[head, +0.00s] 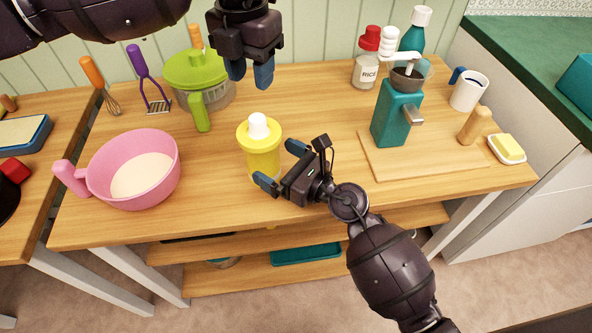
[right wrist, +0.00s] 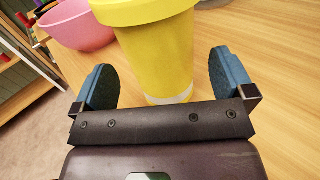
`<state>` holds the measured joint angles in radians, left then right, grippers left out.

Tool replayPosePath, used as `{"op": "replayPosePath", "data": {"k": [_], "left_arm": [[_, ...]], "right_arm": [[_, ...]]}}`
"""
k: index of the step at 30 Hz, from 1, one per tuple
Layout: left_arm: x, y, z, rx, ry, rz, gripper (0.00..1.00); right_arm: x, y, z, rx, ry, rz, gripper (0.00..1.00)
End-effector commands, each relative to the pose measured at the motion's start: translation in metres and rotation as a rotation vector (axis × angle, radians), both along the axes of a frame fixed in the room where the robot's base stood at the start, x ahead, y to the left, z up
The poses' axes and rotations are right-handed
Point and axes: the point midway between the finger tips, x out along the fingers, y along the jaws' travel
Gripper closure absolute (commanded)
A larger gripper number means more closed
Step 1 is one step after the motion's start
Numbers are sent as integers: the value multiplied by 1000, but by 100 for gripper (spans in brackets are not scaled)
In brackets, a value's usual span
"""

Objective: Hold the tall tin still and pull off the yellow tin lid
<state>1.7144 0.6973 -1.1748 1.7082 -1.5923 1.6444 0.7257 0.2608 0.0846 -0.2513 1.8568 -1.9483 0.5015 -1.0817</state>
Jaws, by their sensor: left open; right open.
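The tall tin (head: 262,163) is yellow and stands upright on the wooden table. In the right wrist view the tin (right wrist: 159,58) shows a pale band near its base. The yellow tin lid (head: 258,131), with a white knob, sits on top of it; its rim also shows in the right wrist view (right wrist: 140,10). My right gripper (head: 281,165) is open at the tin's near right side, its blue fingers apart to either side of the tin's lower body. My left gripper (head: 252,74) is open and empty, pointing down above and behind the lid.
A pink bowl (head: 135,172) stands left of the tin. A green-lidded pot (head: 198,72) is behind it, near the left gripper. A cutting board (head: 440,150) with a teal grinder (head: 393,113) lies to the right. Bare table lies between tin and board.

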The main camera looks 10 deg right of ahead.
Motion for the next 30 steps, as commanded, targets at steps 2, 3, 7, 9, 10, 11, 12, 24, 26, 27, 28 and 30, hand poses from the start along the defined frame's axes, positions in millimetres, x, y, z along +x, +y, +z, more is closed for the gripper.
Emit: {"op": "replayPosePath", "data": {"k": [2, 3, 7, 9, 10, 11, 12, 24, 26, 27, 28, 30], "left_arm": [[0, 0, 0, 0, 0, 0, 57], [0, 0, 0, 0, 0, 0, 57], [0, 0, 0, 0, 0, 0, 57], [0, 0, 0, 0, 0, 0, 57], [0, 0, 0, 0, 0, 0, 57], [0, 0, 0, 0, 0, 0, 57], [0, 0, 0, 0, 0, 0, 57], [0, 0, 0, 0, 0, 0, 57], [0, 0, 0, 0, 0, 0, 57], [0, 0, 0, 0, 0, 0, 57], [0, 0, 0, 0, 0, 0, 57], [0, 0, 0, 0, 0, 0, 57]], "right_arm": [[8, 9, 1, 3, 0, 1, 0], [12, 13, 1, 2, 1, 1, 0], [21, 21, 0, 2, 1, 0, 0], [23, 24, 0, 1, 0, 0, 0], [24, 25, 0, 2, 1, 0, 0], [25, 26, 0, 1, 1, 0, 0], [26, 27, 0, 1, 1, 0, 0], [26, 27, 0, 1, 1, 0, 17], [26, 27, 0, 1, 1, 0, 26], [26, 27, 0, 1, 1, 0, 32], [26, 27, 0, 1, 1, 0, 37], [26, 27, 0, 1, 1, 0, 48]]}}
